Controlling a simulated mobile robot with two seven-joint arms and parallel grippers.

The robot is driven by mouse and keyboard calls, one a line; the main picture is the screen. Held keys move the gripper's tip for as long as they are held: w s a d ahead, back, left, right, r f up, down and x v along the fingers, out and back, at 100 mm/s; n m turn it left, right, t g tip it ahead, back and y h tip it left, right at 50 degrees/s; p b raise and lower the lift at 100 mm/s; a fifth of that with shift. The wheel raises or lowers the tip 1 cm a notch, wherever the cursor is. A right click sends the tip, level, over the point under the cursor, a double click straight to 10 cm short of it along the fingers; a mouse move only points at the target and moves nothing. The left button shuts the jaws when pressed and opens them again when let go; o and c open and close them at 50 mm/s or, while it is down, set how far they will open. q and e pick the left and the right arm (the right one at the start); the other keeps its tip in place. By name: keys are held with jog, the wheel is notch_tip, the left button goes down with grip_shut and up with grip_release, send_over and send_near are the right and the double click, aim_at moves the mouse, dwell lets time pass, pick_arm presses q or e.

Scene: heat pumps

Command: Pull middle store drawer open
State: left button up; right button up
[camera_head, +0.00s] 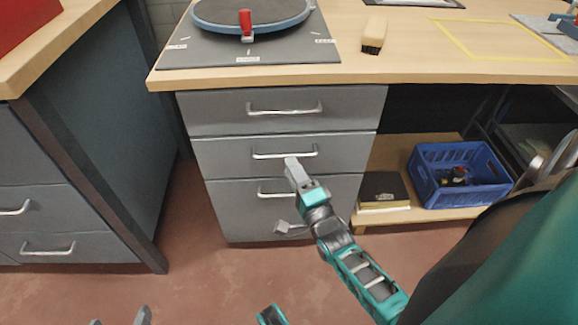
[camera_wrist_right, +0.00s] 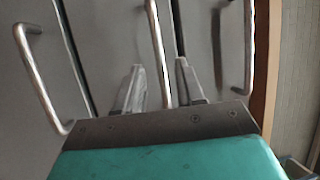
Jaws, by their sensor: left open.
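The middle drawer (camera_head: 225,155) is grey and looks closed in the cabinet under the workbench, with a curved metal handle (camera_head: 270,155). My right gripper (camera_head: 287,198) is in front of the cabinet, its fingers apart. In the right wrist view the middle handle (camera_wrist_right: 155,30) runs between the two fingers (camera_wrist_right: 160,80), with a gap visible on each side. I cannot tell how deep the handle sits between them. My left gripper (camera_head: 120,321) is at the bottom edge of the head view; only its fingertips show, apart and empty.
A top drawer (camera_head: 225,112) and a bottom drawer (camera_head: 235,215) sit above and below. A blue crate (camera_head: 440,185) stands on a low shelf at right. A brush (camera_head: 374,35) and a round plate (camera_head: 250,12) are on the workbench. Another cabinet (camera_head: 100,140) is at left.

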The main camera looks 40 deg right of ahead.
jog(key=shift+x, duration=1.3)
jog(key=shift+c, duration=0.4)
grip_shut()
